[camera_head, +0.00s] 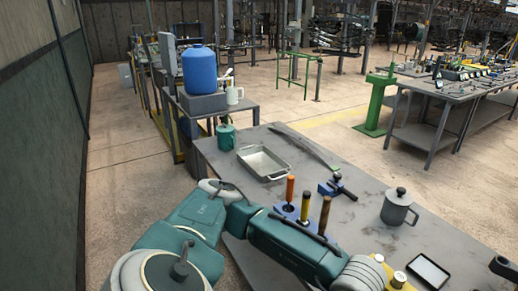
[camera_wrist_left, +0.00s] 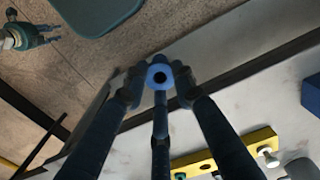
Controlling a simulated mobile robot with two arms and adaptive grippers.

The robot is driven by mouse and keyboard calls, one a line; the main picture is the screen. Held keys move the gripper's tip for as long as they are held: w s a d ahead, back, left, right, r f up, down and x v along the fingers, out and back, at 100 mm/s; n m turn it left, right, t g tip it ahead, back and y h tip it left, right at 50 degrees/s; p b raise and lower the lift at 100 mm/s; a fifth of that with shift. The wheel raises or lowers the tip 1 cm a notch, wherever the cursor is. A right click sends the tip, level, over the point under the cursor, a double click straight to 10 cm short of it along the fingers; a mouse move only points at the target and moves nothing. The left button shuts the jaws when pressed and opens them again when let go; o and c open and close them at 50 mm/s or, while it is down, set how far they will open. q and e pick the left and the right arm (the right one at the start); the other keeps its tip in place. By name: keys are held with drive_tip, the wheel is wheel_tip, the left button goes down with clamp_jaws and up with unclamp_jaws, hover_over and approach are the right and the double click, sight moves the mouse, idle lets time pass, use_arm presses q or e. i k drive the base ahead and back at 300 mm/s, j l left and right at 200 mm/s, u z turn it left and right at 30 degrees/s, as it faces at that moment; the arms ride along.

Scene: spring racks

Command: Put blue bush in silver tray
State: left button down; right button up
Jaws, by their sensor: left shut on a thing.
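The blue bush (camera_wrist_left: 150,75) is a small blue ring with a dark hole, seen end-on in the left wrist view. My left gripper (camera_wrist_left: 160,88) is shut on it, with a fingertip on each side. In the head view my left arm reaches across the table's front, and its gripper and the bush are out of sight. The silver tray (camera_head: 264,174) is a shallow rectangular metal pan at the table's far left; its visible inside looks empty. My right gripper (camera_wrist_left: 44,35) shows small in the left wrist view, over the floor, fingers apart.
A blue stand (camera_head: 287,210) holds upright-handled tools behind my left arm. A green mug (camera_head: 225,137) stands left of the tray, and a grey lidded pot (camera_head: 398,207) stands at right. A yellow holed block (camera_wrist_left: 232,150) is near the gripper.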

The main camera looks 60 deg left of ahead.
sight(262, 166)
drive_tip(key=j, duration=2.25)
drive_tip(key=i+z, duration=0.05)
